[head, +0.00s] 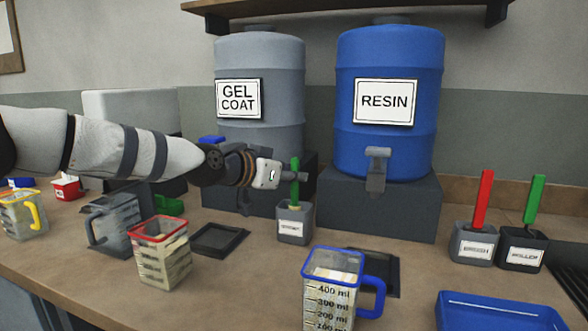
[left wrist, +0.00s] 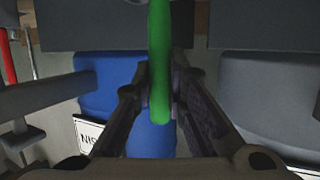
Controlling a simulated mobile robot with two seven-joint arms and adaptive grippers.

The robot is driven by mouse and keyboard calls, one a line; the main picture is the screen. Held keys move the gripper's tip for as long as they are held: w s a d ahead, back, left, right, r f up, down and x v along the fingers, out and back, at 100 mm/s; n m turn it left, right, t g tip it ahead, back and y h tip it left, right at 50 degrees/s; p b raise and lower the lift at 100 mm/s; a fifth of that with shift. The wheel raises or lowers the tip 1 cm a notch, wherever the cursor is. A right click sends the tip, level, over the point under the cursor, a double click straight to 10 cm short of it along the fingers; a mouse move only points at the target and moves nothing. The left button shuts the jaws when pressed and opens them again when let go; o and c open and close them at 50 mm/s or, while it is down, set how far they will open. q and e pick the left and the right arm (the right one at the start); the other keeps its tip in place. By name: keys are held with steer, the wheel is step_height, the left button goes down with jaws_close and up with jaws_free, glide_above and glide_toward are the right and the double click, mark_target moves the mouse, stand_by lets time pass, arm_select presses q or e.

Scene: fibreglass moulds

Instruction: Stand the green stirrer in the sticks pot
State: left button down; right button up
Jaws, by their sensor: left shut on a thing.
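The green stirrer (head: 295,168) stands roughly upright in the head view. My left gripper (head: 290,177) is shut on its upper part. In the left wrist view the green stirrer (left wrist: 160,60) runs between the two fingers. A small grey pot (head: 294,228) with a white label, apparently the sticks pot, sits on the bench directly below. The stirrer's lower end meets the pot's mouth in the picture; I cannot tell how deep it is inside. The label is too small to read. My right gripper is not in view.
Gel coat (head: 260,140) and resin (head: 388,140) drums stand behind on dark blocks. Measuring jugs (head: 160,262) stand at the left, and a blue-handled one (head: 372,299) in front. Pots with a red stick (head: 483,200) and a green handle (head: 534,200) stand right, behind a blue tray (head: 495,318).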

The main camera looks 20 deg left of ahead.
arm_select(q)
steer(key=c, duration=1.5)
jaws_free()
steer(key=shift+c, duration=0.2)
steer(key=shift+s, duration=0.1)
steer(key=v, duration=0.7)
steer(key=shift+s+a, duration=0.15)
